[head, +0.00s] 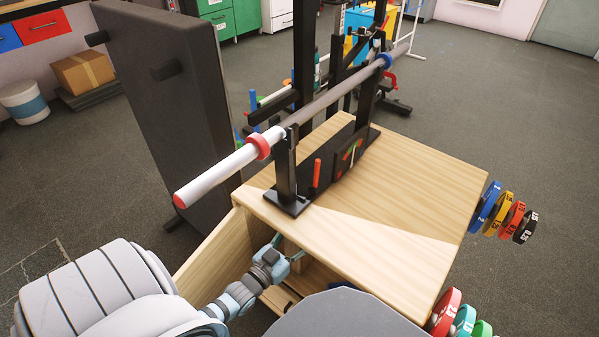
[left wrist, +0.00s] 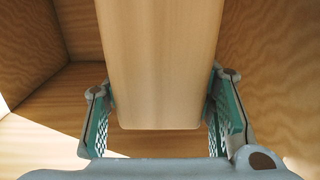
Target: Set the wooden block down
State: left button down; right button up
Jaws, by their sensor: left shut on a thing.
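My left gripper (head: 284,255) reaches into the open front of a wooden cabinet, under its top board. In the left wrist view the wooden block (left wrist: 160,50) is pale, smooth and long, and it sits between the two green-padded fingers of my left gripper (left wrist: 160,90). The fingers are shut on its sides. The far end of the block runs out of the top of that view, and whether it touches a surface cannot be told. In the head view the block is mostly hidden by the gripper and the cabinet top. My right gripper is not in view.
The cabinet top (head: 400,210) carries a black stand (head: 286,190) holding a long bar (head: 225,170). Wooden walls (left wrist: 265,70) enclose the space around the block. Coloured weight plates (head: 505,212) hang at the right side. A dark upright panel (head: 180,90) stands at left.

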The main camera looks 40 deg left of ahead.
pick_arm(q)
jog(key=shift+f, duration=0.1)
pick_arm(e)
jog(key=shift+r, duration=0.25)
pick_arm(q)
jog(key=c, duration=0.7)
grip_release()
jog(key=shift+r, duration=0.25)
jog(key=s+p, duration=0.3)
jog(key=s, duration=0.9)
jog(key=s+d+f+g, duration=0.2)
jog(key=s+f+g, duration=0.1)
jog(key=f, duration=0.4)
jog(key=s+d+f+g, duration=0.3)
jog(key=s+f+g, duration=0.1)
jog(key=f+g, duration=0.2)
jog(key=s+d+f+g, duration=0.2)
jog(key=s+f+g, duration=0.2)
jog(key=f, duration=0.5)
jog(key=shift+d+g, duration=0.4)
jog(key=shift+g, duration=0.3)
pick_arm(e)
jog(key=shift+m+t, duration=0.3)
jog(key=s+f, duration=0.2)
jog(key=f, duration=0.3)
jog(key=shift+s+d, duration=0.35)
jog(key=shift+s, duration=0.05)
